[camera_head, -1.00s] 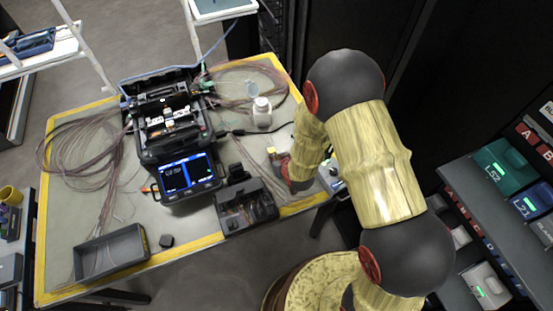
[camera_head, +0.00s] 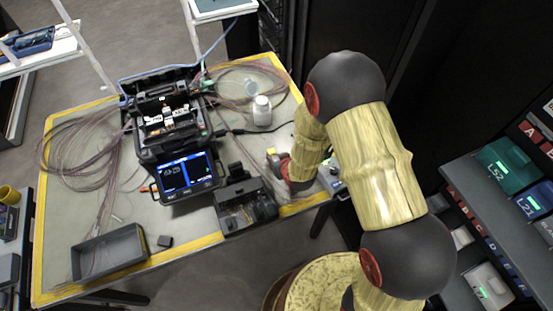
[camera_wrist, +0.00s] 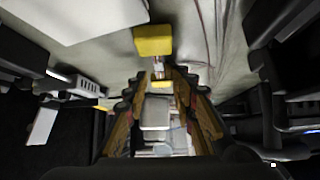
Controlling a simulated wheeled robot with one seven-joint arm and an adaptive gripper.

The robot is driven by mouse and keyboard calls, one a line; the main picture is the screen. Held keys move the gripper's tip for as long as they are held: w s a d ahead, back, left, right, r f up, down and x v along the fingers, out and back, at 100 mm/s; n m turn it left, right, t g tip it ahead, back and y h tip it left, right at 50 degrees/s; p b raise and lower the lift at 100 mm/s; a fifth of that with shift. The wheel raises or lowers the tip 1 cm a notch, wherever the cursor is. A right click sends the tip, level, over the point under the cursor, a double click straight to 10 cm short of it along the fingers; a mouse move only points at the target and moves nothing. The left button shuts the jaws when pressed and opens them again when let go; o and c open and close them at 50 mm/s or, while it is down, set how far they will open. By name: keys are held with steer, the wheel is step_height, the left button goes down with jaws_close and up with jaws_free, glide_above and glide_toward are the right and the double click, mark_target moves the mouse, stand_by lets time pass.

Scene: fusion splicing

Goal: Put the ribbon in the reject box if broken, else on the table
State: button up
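In the wrist view the two fingers of my gripper (camera_wrist: 166,82) come close together with a narrow gap. I cannot tell whether they grip anything. A small yellow block (camera_wrist: 153,40) lies just beyond the fingertips. A yellow piece also shows beside the end of my arm in the head view (camera_head: 271,153). My arm hides the gripper in the head view. Thin reddish-brown fibre strands (camera_head: 82,150) lie on the table (camera_head: 70,205). I cannot single out the ribbon or see whether it is broken. A grey open box (camera_head: 108,252) stands at the table's front left; no reject label is legible.
The black fusion splicer (camera_head: 165,115) stands open at the middle, its lit screen (camera_head: 187,174) in front. A dark tool box (camera_head: 245,205) sits at the front edge. A white bottle (camera_head: 262,111) stands at the right. A shelf with labelled boxes (camera_head: 505,165) is at the far right.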

steer(key=shift+s+d+f, duration=0.1)
steer(key=shift+s+f, duration=0.05)
steer(key=shift+s, duration=0.1)
steer(key=shift+r+p, duration=0.25)
steer(key=shift+p, duration=0.1)
steer(key=s+d+r+m+h+p, duration=0.1)
steer(key=s+d+r, duration=0.2)
steer(key=r, duration=0.7)
steer(key=s+d+r+g+p, duration=0.1)
steer(key=s+d+r, duration=0.3)
steer(key=r, duration=0.7)
steer(key=s+d+r+m+h+p, duration=0.1)
steer(key=s+d+r, duration=0.2)
steer(key=r, duration=0.7)
steer(key=s+d+r+g, duration=0.1)
steer(key=s+d+r, duration=0.1)
steer(key=s+r, duration=0.3)
steer(key=s+d+r+m+g, duration=0.1)
steer(key=s+d+r, duration=0.1)
steer(key=s+r, duration=0.4)
steer(key=s, duration=0.5)
steer(key=shift+s+d+r+h, duration=0.15)
steer(key=shift+d+r+h, duration=0.1)
steer(key=shift+r+h, duration=0.05)
steer(key=shift+f, duration=0.1)
